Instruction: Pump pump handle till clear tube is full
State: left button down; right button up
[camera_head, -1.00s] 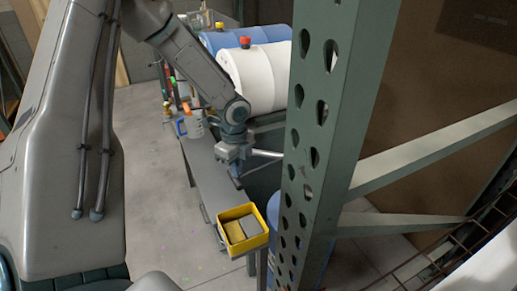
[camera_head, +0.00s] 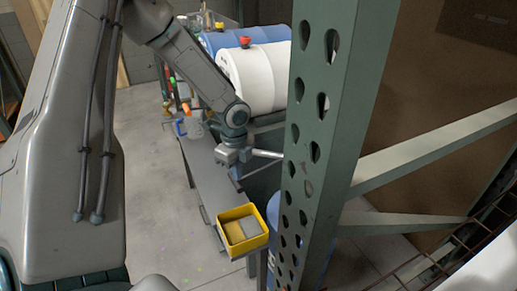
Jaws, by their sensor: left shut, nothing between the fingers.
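My left gripper (camera_head: 236,171) points down at the shelf's edge, near the middle of the head view. Its fingers are shut with nothing between them. A thin light metal rod (camera_head: 266,154), possibly the pump handle, runs right from beside the gripper and passes behind the green post. I cannot tell whether the gripper touches it. I cannot make out the clear tube or the pump body. My right gripper is not in view.
A perforated green rack post (camera_head: 318,130) blocks the view to the right. A white drum (camera_head: 255,78) and a blue drum (camera_head: 222,40) lie behind my arm. A yellow bin (camera_head: 243,232) sits below the gripper on a narrow grey shelf (camera_head: 205,180). Open floor lies left.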

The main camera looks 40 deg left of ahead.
pick_arm(q)
jog(key=shift+f+b, duration=0.7)
jog(key=shift+f, duration=0.3)
dwell(0.4)
jog(key=shift+r, duration=0.15)
notch_tip(320, 180, up, 14)
jog(key=p, duration=1.1)
jog(key=shift+f+b, duration=0.9)
jog(key=shift+f, duration=0.3)
dwell(1.0)
jog(key=shift+r+p, duration=1)
jog(key=shift+r, duration=0.2)
